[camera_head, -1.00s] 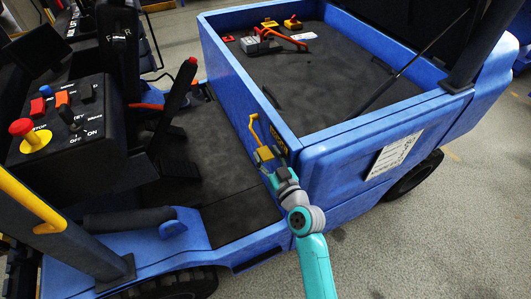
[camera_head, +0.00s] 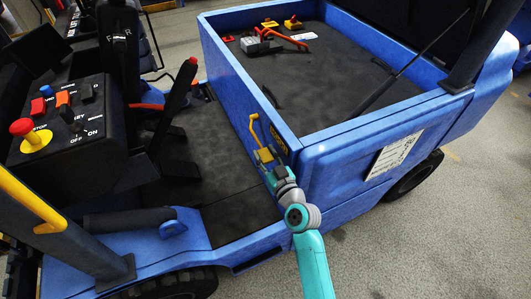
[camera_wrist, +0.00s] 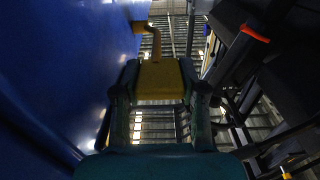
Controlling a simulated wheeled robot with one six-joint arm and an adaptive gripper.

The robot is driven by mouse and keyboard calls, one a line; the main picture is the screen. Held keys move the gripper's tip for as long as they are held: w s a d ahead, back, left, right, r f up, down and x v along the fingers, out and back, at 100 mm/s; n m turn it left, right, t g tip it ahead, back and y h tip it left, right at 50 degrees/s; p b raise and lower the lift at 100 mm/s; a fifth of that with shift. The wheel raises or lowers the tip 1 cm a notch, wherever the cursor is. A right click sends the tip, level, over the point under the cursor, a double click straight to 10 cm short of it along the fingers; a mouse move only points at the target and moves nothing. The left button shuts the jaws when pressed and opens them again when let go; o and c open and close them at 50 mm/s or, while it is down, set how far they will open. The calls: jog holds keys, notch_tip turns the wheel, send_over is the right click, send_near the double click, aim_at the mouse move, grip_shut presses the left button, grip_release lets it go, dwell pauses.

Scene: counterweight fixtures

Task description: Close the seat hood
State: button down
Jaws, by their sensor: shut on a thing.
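The seat hood stands open; its dark underside (camera_head: 418,28) shows at the top right above the blue compartment (camera_head: 330,180). A thin dark strut (camera_head: 412,68) runs between the hood side and the compartment. A yellow bent handle (camera_head: 254,128) is on the outer left wall of the compartment. My gripper (camera_head: 266,157) is at the lower end of this handle, close beside the blue wall. In the wrist view, the handle's yellow block (camera_wrist: 160,80) sits between my gripper's dark fingers (camera_wrist: 160,92), with its rod rising behind. My gripper is shut on it.
The compartment holds a grey block (camera_head: 258,45) and red-handled tool (camera_head: 280,39). A control box (camera_head: 75,125) with a red stop knob and a black lever (camera_head: 178,100) stand left. The dark footwell floor (camera_head: 225,165) between is clear.

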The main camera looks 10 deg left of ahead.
jog(key=shift+f, duration=0.7)
jog(key=c, duration=0.9)
grip_release()
jog(key=shift+d, duration=0.1)
jog(key=v, duration=1.2)
jog(key=shift+r, duration=0.1)
